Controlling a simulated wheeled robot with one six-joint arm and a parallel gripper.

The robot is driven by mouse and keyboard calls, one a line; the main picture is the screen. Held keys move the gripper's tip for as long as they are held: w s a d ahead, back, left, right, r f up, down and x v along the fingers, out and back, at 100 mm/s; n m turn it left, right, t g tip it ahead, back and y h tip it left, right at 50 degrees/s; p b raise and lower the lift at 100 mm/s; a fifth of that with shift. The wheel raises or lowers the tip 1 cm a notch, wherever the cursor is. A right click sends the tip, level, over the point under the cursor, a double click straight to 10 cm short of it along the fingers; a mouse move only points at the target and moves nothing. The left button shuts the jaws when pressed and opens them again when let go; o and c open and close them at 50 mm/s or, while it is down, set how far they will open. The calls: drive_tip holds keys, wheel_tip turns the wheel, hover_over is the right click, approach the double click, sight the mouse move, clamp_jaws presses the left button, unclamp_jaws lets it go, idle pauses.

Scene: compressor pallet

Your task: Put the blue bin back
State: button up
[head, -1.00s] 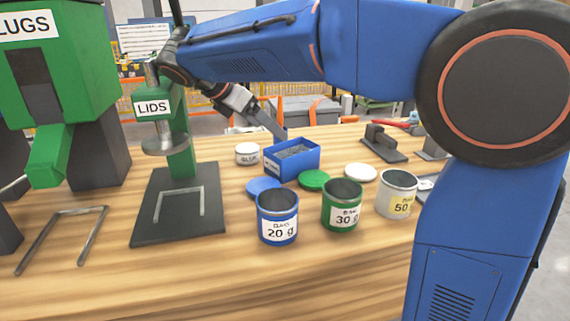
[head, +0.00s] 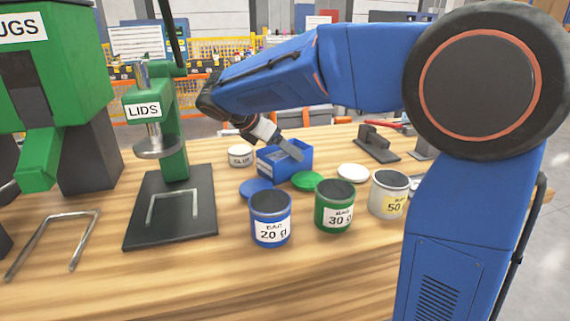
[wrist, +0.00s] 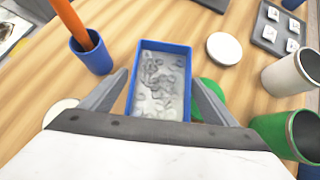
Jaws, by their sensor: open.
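The blue bin (head: 268,168) stands on the wooden bench in the head view, behind the cups and lids. In the wrist view the bin (wrist: 188,75) is centred, with small grey pieces lying in it. My gripper (head: 290,149) is at the bin's top in the head view. In the wrist view my gripper (wrist: 160,78) is open, with one finger to the left and one to the right of the bin. The fingers look apart from its walls; their height against the rim is hard to tell.
Blue (head: 270,218), green (head: 334,206) and white (head: 389,193) cups stand in front. Blue (head: 256,188), green (head: 307,180) and white (head: 353,172) lids lie near the bin. A white jar (head: 240,156) is left, by the green LIDS press (head: 178,130).

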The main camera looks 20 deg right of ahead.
drive_tip(key=shift+x, duration=2.6)
drive_tip(key=shift+s, duration=0.15)
drive_tip(key=c, duration=1.6)
